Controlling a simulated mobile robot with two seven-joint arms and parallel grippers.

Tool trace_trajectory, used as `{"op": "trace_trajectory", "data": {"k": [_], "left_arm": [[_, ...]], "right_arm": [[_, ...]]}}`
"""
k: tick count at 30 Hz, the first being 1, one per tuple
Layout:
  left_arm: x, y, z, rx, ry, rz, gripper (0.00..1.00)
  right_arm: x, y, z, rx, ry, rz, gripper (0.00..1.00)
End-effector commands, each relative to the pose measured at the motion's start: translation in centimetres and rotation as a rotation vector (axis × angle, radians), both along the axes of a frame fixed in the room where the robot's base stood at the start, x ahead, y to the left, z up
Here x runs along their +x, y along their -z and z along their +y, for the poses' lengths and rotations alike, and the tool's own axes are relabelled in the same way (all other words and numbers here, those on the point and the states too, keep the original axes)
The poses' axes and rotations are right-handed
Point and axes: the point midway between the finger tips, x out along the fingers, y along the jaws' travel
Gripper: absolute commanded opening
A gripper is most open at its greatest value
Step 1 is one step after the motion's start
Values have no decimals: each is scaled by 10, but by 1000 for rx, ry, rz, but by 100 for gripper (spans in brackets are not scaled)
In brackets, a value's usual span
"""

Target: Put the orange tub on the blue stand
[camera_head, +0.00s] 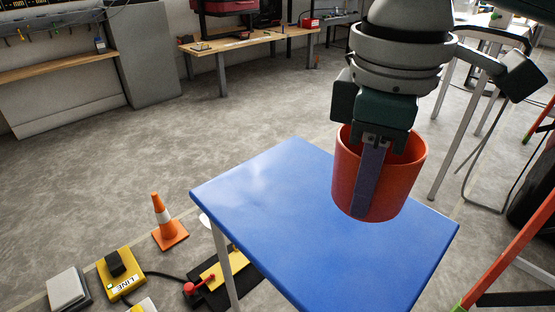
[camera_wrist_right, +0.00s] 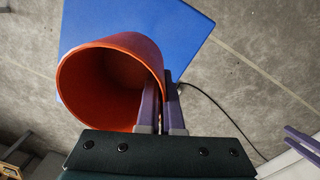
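The orange tub (camera_head: 385,185) is upright or nearly so over the blue stand (camera_head: 260,200), toward the right of its top. My right gripper (camera_head: 368,180) is shut on the tub's wall, with one finger outside and the wall between the fingers. In the right wrist view, the tub (camera_wrist_right: 95,85) shows its open mouth and empty inside, with the blue stand (camera_wrist_right: 165,25) beyond it. I cannot tell whether the tub's base touches the stand. Two purple prongs (camera_wrist_right: 303,143) at the wrist view's right edge look like my left gripper's fingers; their opening is unclear.
An orange cone (camera_head: 163,220) stands on the floor left of the stand. Yellow boxes (camera_head: 120,272) and cables lie at the lower left. A wooden workbench (camera_head: 245,42) is at the back. An orange ladder-like frame (camera_head: 515,245) is at the right. The stand's left part is clear.

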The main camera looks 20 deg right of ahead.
Motion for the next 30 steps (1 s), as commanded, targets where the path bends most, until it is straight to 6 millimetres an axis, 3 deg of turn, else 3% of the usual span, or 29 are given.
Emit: {"op": "trace_trajectory", "data": {"k": [1,4,14,21,30], "left_arm": [[0,13,0,-1,-1,0,50],[0,21,0,-1,-1,0,50],[0,34,0,1,1,1,50],[0,55,2,8,5,1,50],[0,53,3,11,6,0,50]], "right_arm": [[-1,21,0,0,0,4,0],[0,42,0,0,-1,1,0],[0,72,1,1,-2,1,0],[0,115,1,1,-2,1,0],[0,116,0,1,-2,-1,0]]}}
